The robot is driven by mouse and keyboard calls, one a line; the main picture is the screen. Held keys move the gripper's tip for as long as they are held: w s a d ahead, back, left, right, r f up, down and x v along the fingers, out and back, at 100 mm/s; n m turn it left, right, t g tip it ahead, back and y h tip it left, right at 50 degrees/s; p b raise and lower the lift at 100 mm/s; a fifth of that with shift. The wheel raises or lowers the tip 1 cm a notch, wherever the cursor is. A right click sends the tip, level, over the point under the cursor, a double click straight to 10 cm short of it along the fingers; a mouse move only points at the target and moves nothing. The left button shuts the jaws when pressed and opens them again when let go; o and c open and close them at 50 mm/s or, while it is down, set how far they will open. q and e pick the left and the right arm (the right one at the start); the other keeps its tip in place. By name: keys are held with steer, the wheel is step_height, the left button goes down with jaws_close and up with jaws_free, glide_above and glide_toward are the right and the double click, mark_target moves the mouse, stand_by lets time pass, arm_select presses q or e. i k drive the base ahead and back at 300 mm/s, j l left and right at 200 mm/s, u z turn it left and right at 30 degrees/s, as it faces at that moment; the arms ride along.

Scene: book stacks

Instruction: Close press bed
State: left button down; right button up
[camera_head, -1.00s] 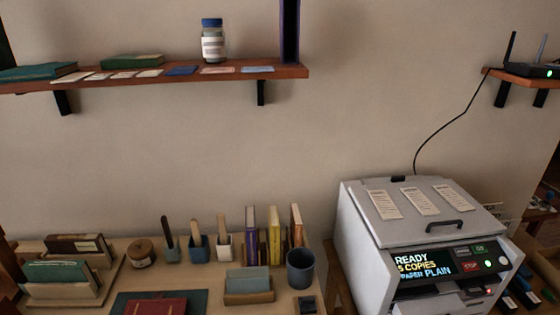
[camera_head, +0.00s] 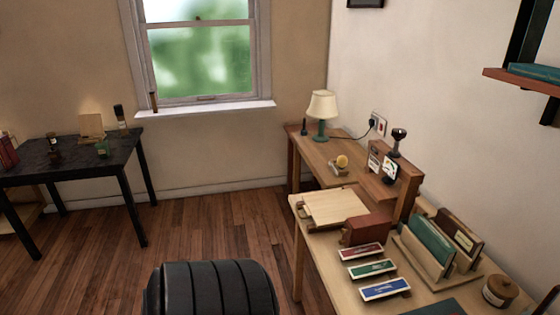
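I cannot tell for certain which thing is the press bed. A pale flat wooden board (camera_head: 335,207) lies on the near wooden desk, at its left edge, with a small part sticking out at its left corner. A dark red-brown block (camera_head: 367,229) stands beside it on the right. Neither of my grippers is in view.
A black ribbed chair back (camera_head: 211,289) stands at the bottom centre. Red, green and blue labelled strips (camera_head: 372,269) and a wooden book holder (camera_head: 435,258) are on the desk. A lamp (camera_head: 321,112) stands behind. A dark table (camera_head: 72,158) is at left; wooden floor lies open between.

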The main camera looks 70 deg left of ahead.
mark_target(327, 209)
steer(key=u, duration=1.75)
